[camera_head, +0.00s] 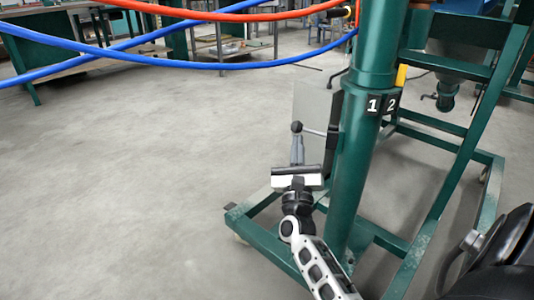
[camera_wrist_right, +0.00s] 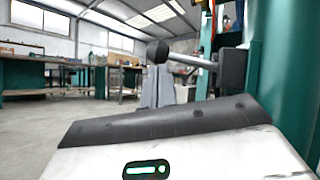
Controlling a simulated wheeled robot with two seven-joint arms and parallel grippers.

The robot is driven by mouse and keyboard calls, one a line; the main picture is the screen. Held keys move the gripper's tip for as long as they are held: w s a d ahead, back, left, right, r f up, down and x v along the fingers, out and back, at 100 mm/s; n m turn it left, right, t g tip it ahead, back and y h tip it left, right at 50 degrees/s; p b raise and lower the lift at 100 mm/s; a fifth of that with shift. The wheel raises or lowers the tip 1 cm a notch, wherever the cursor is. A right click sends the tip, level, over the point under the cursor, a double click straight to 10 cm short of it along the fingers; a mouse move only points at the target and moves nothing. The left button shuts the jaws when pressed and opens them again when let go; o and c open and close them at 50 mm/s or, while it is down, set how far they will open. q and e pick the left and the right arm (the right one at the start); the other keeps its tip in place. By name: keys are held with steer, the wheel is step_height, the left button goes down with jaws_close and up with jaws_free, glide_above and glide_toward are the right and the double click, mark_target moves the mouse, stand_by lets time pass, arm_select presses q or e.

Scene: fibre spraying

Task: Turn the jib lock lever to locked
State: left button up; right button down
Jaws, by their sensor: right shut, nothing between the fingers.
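The lever has a dark ball knob (camera_head: 296,126) on a thin metal rod (camera_head: 315,132). The rod runs roughly level to a dark hub (camera_head: 333,140) on the green post (camera_head: 367,140). My right gripper (camera_head: 297,149) is shut and empty, with its fingertips just below the knob in the head view. In the right wrist view the knob (camera_wrist_right: 157,51) shows at the tips of the shut grey fingers (camera_wrist_right: 158,88), and the rod goes right to the hub (camera_wrist_right: 232,68). I cannot tell whether the fingers touch the knob. My left gripper is not in view.
Plates marked 1 (camera_head: 373,105) and 2 (camera_head: 391,103) sit on the post, below a yellow piece (camera_head: 401,76). A green base frame (camera_head: 265,240) surrounds the post's foot. Red (camera_head: 230,16) and blue (camera_head: 200,65) hoses cross above. The floor at left is clear.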

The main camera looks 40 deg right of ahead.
mark_target(299, 127)
step_height(299, 127, up, 2)
steer(key=m, duration=0.1)
steer(key=m+g+h, duration=0.1)
steer(key=shift+w+r+m+h, duration=0.1)
steer(key=shift+r+m+h, duration=0.15)
steer(key=shift+m+h, duration=0.05)
steer(key=shift+r, duration=0.6)
